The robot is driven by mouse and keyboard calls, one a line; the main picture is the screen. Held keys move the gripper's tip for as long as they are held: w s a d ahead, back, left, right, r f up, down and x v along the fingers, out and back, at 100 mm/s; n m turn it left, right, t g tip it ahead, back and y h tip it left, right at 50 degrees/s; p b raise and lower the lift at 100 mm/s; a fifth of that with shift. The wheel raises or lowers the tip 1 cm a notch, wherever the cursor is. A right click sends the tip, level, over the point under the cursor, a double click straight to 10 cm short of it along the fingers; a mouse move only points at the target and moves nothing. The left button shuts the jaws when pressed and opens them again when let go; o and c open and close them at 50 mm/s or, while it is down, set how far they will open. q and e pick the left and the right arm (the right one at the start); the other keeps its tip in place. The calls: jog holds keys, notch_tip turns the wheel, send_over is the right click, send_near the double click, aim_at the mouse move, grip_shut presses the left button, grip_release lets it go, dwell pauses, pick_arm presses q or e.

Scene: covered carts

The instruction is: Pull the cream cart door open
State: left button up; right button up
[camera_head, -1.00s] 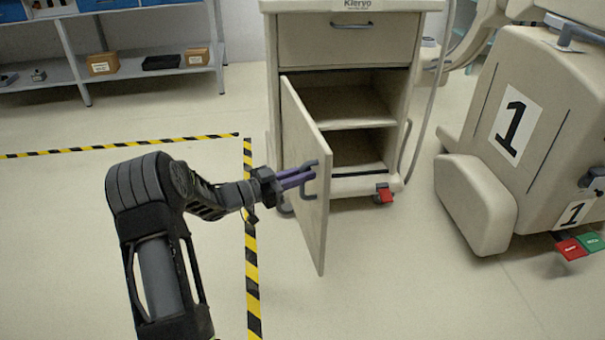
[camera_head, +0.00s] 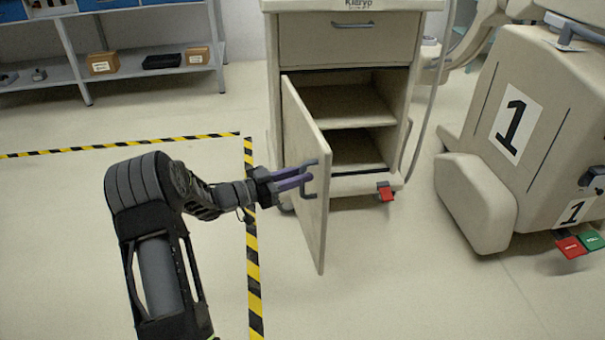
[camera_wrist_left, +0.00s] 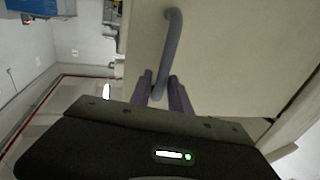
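The cream cart (camera_head: 272,60) stands at the centre back of the head view. Its lower door (camera_head: 305,215) is hinged at the left and stands wide open, swung out towards me. A grey bar handle (camera_head: 303,193) is on its outer face. My left gripper (camera_head: 308,173) is at this handle, its two purple fingers apart. In the left wrist view the fingers (camera_wrist_left: 160,76) lie either side of one end of the handle (camera_wrist_left: 171,45), with small gaps showing. The door's outer face (camera_wrist_left: 225,55) fills much of that view. My right gripper is not in view.
Inside the cart, a shelf (camera_head: 350,122) and the lower compartment look empty. A closed drawer (camera_head: 345,45) is above. A large cream machine (camera_head: 535,120) marked 1 stands at the right. Yellow-black floor tape (camera_head: 252,262) runs beside my arm. Floor in front is clear.

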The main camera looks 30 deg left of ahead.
pick_arm(q)
jog(key=p+v, duration=0.1)
jog(key=v, duration=0.5)
jog(key=shift+s, duration=0.4)
jog(key=shift+a, duration=0.15)
